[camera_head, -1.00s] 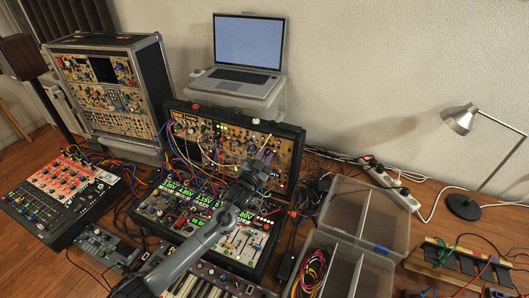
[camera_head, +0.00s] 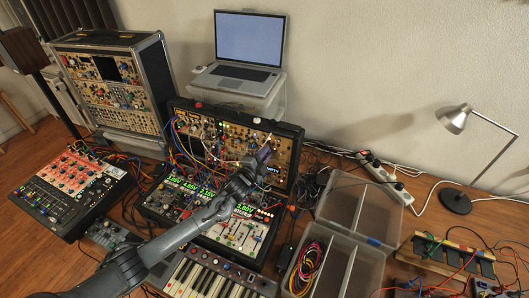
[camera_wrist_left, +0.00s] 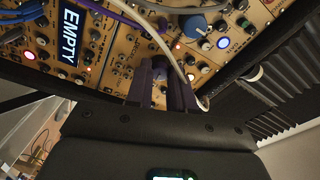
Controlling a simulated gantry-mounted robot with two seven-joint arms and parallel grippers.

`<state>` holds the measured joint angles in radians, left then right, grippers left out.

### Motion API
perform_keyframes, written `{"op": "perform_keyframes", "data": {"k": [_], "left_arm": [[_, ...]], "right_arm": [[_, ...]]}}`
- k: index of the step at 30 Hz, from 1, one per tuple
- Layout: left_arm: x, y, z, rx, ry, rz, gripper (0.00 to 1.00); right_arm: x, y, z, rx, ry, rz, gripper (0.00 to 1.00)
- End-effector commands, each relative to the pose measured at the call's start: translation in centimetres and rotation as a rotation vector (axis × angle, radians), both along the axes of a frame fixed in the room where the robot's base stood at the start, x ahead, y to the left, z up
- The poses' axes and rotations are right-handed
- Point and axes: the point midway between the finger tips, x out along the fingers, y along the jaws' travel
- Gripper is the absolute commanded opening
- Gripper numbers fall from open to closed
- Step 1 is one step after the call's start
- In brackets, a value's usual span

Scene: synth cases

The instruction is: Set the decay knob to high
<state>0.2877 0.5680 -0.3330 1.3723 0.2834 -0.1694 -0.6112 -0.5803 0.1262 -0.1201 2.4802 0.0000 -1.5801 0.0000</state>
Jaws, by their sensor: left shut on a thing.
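The modular synth case (camera_head: 215,137) with a tan panel stands open at the middle of the table, below the laptop. My left gripper (camera_head: 263,154) reaches its right half in the head view. In the left wrist view, the two purplish fingers (camera_wrist_left: 161,80) are shut on a small knob (camera_wrist_left: 158,64) on the tan panel (camera_wrist_left: 118,40). The fingers hide most of this knob, and its label and pointer cannot be read, so I cannot tell its setting. My right gripper is not in view.
Patch cables (camera_wrist_left: 150,30) cross the panel close to the fingers. A blue knob (camera_wrist_left: 194,27) and a lit blue button (camera_wrist_left: 223,42) lie to the right. A display reading EMPTY (camera_wrist_left: 70,32) is at left. Clear bins (camera_head: 345,215) stand right of the case.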

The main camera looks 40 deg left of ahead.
Motion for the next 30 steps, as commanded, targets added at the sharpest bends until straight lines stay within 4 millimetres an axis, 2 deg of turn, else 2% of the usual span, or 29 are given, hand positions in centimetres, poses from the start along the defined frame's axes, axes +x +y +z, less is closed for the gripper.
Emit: {"op": "perform_keyframes", "data": {"k": [9,25,26,30], "left_arm": [[0.0,0.02,0.03,0.111,0.031,-0.012,0.0],[-0.01,0.03,-0.03,0.131,0.035,-0.014,0.0],[-0.01,0.03,-0.03,0.13,0.035,-0.014,0.27],[0.0,0.02,-0.02,0.13,0.035,-0.014,0.48]], "right_arm": [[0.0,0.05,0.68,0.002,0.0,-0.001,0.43],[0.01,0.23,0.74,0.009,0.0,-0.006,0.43],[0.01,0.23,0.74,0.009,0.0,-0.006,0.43],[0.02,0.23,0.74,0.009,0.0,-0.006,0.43]]}}
